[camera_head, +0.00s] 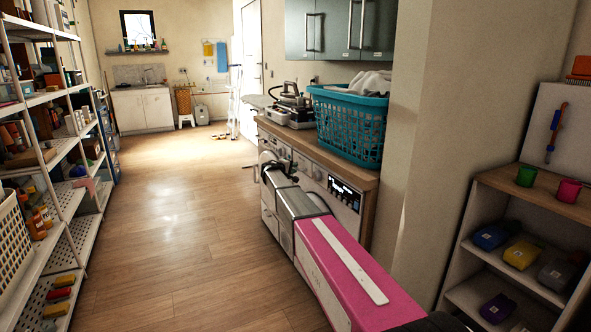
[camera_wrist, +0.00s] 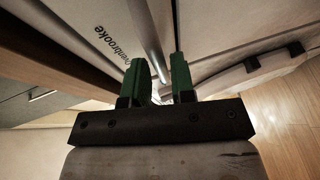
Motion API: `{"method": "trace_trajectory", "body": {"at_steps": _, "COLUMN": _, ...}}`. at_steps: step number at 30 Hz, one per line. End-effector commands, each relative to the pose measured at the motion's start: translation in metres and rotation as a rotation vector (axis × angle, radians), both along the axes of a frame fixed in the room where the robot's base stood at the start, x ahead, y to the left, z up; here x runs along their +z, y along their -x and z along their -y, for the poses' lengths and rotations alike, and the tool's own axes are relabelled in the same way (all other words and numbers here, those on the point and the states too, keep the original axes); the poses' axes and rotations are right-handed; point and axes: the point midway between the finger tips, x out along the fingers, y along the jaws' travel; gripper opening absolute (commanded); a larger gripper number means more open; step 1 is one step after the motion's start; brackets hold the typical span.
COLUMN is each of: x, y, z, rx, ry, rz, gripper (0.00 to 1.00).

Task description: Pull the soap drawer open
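The white washing machine (camera_head: 344,215) stands under the wooden counter, with a dark display on its front panel. My pink arm reaches along its front and hides part of it. My gripper (camera_head: 267,167) is small and partly hidden beyond the arm in the head view. In the wrist view my gripper (camera_wrist: 158,72) has its two green fingers apart, close to a white front with dark lettering. A grey metallic bar or edge (camera_wrist: 152,45) runs toward the gap between the fingers. I cannot tell whether it is the soap drawer's handle or whether the fingers touch it.
The counter (camera_head: 363,180) carries a teal laundry basket (camera_head: 347,122) and an iron (camera_head: 290,101). White shelving (camera_head: 82,230) lines the left side. A low shelf unit (camera_head: 545,204) and a wall corner stand to the right. The wooden floor (camera_head: 175,215) in the middle is clear.

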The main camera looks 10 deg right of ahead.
Motion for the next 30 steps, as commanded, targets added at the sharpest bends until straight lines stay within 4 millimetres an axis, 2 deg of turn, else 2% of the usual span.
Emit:
{"method": "trace_trajectory", "body": {"at_steps": 1, "x": -0.002, "y": -0.007, "z": 0.005, "rx": -0.001, "ry": 0.0, "rz": 0.0, "gripper": 0.23}}
{"method": "trace_trajectory", "body": {"at_steps": 5, "x": -0.004, "y": -0.013, "z": 0.014, "rx": 0.0, "ry": 0.0, "rz": 0.0, "gripper": 0.23}}
{"method": "trace_trajectory", "body": {"at_steps": 13, "x": -0.004, "y": -0.014, "z": 0.016, "rx": 0.0, "ry": 0.0, "rz": 0.0, "gripper": 0.23}}
{"method": "trace_trajectory", "body": {"at_steps": 14, "x": -0.004, "y": -0.014, "z": 0.016, "rx": 0.0, "ry": 0.0, "rz": 0.0, "gripper": 0.2}}
{"method": "trace_trajectory", "body": {"at_steps": 15, "x": -0.004, "y": -0.014, "z": 0.016, "rx": 0.0, "ry": 0.0, "rz": 0.0, "gripper": 0.07}}
{"method": "trace_trajectory", "body": {"at_steps": 16, "x": -0.004, "y": -0.014, "z": 0.016, "rx": 0.0, "ry": 0.0, "rz": 0.0, "gripper": 0.0}}
{"method": "trace_trajectory", "body": {"at_steps": 25, "x": -0.004, "y": -0.012, "z": 0.011, "rx": 0.0, "ry": -0.001, "rz": -0.001, "gripper": 0.0}}
{"method": "trace_trajectory", "body": {"at_steps": 30, "x": -0.004, "y": -0.005, "z": -0.009, "rx": 0.002, "ry": -0.001, "rz": 0.0, "gripper": 0.0}}
